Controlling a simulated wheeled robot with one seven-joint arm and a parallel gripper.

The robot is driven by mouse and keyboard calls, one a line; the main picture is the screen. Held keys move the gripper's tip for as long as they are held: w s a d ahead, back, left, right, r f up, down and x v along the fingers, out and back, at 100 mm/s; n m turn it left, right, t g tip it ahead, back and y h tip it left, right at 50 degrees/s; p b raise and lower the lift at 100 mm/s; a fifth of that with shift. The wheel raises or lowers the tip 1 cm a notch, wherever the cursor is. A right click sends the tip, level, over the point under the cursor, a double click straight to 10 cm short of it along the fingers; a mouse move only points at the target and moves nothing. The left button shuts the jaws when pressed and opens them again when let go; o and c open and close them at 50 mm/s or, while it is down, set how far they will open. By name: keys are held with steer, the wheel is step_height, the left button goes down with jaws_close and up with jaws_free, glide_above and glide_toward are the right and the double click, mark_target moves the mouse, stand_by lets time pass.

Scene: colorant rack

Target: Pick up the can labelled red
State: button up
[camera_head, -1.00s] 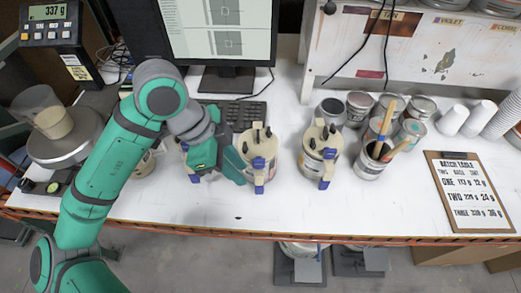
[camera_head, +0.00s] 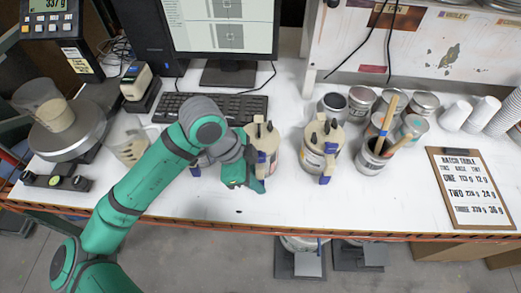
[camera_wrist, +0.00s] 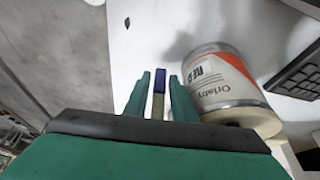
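The can labelled red (camera_wrist: 218,80) shows in the wrist view at right, its white and orange label partly readable, its cream lid (camera_wrist: 250,120) towards me. In the head view it appears to be the middle lidded can (camera_head: 262,145), partly covered by my gripper (camera_head: 243,182). In the wrist view my gripper (camera_wrist: 161,97) has its two fingers apart, pointing down on the can's near side. A blue and tan handle piece (camera_wrist: 159,80) shows between them with narrow gaps. I cannot tell whether it touches either finger.
A similar lidded can (camera_head: 321,150) stands close on the right; another is mostly hidden behind my arm. The keyboard (camera_head: 215,105) and monitor are behind. A brush pot (camera_head: 372,160) and clipboard (camera_head: 470,187) lie further right. The table's front edge (camera_head: 300,238) is near.

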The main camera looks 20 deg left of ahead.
steer(key=shift+s+a, duration=0.1)
steer(key=shift+s, duration=0.05)
jaws_close()
stand_by(1.3)
